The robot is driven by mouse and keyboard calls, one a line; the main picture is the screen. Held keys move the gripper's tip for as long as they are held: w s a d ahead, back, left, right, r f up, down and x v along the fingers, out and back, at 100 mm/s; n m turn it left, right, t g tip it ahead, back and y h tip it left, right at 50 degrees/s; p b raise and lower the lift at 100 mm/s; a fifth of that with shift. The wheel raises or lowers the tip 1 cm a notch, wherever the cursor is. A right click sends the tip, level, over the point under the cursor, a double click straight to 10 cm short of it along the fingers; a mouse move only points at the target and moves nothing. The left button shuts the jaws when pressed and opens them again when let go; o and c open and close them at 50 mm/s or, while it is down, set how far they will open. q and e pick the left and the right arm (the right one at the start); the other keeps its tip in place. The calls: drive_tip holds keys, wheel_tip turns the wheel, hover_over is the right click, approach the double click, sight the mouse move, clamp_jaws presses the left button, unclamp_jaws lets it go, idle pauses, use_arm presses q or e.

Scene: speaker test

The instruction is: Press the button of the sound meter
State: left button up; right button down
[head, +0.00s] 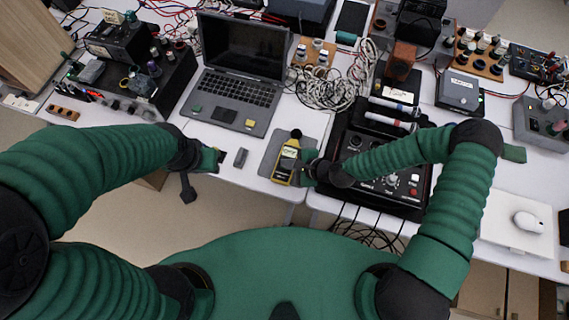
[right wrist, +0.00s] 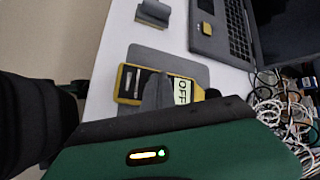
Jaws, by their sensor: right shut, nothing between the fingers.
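The sound meter (head: 285,166) is a yellow handheld device with a black round tip, lying on a grey mat (head: 267,168) at the table's front edge. In the right wrist view the sound meter (right wrist: 129,84) shows its yellow frame and a pale display with letters that look like OFF. My right gripper (head: 307,170) is shut and empty at the meter's right side. In the right wrist view its fingers (right wrist: 158,92) cover part of the meter's face; contact cannot be told. The button is not clearly visible. My left gripper (head: 213,159) is left of the meter, its jaws unclear.
An open laptop (head: 235,75) stands behind the meter. A small grey block (head: 240,157) lies left of the mat. A black control box (head: 400,205) sits close on the right, under my right forearm. Loose cables (head: 335,85) lie behind. A white mouse (head: 528,222) is far right.

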drive_tip(key=shift+r+p, duration=0.85)
drive_tip(key=shift+r, duration=0.1)
wheel_tip(320, 180, up, 6)
drive_tip(key=p, duration=0.5)
drive_tip(key=shift+f, duration=0.1)
idle(1.1)
